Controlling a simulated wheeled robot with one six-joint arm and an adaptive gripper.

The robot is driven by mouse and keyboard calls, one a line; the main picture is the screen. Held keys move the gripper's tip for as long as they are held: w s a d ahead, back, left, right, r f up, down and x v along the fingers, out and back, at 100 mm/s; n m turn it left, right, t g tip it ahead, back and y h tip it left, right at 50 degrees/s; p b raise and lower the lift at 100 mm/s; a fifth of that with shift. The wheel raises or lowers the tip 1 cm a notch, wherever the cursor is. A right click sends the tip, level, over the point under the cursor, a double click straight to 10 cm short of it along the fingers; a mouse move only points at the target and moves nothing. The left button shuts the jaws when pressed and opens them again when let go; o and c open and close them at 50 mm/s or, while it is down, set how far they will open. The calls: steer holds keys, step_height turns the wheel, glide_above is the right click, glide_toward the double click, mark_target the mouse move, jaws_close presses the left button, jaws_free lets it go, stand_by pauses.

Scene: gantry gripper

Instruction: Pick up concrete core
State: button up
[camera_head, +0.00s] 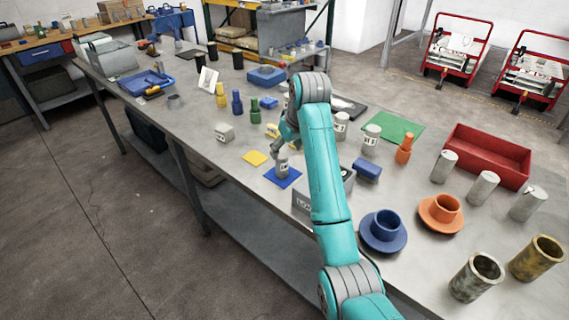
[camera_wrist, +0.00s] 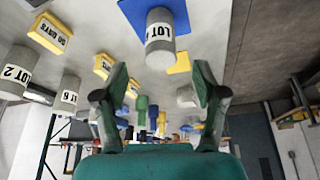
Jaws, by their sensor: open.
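A grey concrete core (camera_head: 282,169) stands upright on a blue mat (camera_head: 294,178) near the table's front edge. In the wrist view this core (camera_wrist: 160,40) has a white label with "LOT" readable. My gripper (camera_wrist: 160,74) is open and empty, its fingers apart with the core ahead of them and apart from it. In the head view my arm partly hides the gripper, close by the core. Two more labelled cores, one (camera_head: 341,124) and another (camera_head: 371,140), stand to the right behind my arm. The wrist view shows cores marked "LOT 2" (camera_wrist: 17,73) and "LOT 6" (camera_wrist: 65,93).
Blue (camera_head: 383,229) and orange (camera_head: 441,211) flanged parts, several plain cylinders and a red bin (camera_head: 487,154) are at right. Bare tabletop lies at centre left.

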mark_target(280, 160)
steer(key=x, duration=0.2)
steer(key=shift+w+f, duration=0.15)
steer(key=shift+f, duration=0.15)
steer(key=shift+a+x, duration=0.1)
steer(key=shift+x, duration=1.25)
steer(key=shift+a+x, duration=0.15)
steer(key=shift+x, duration=1.15)
steer(key=shift+w+r, duration=0.1)
steer(key=shift+w, duration=0.05)
jaws_close()
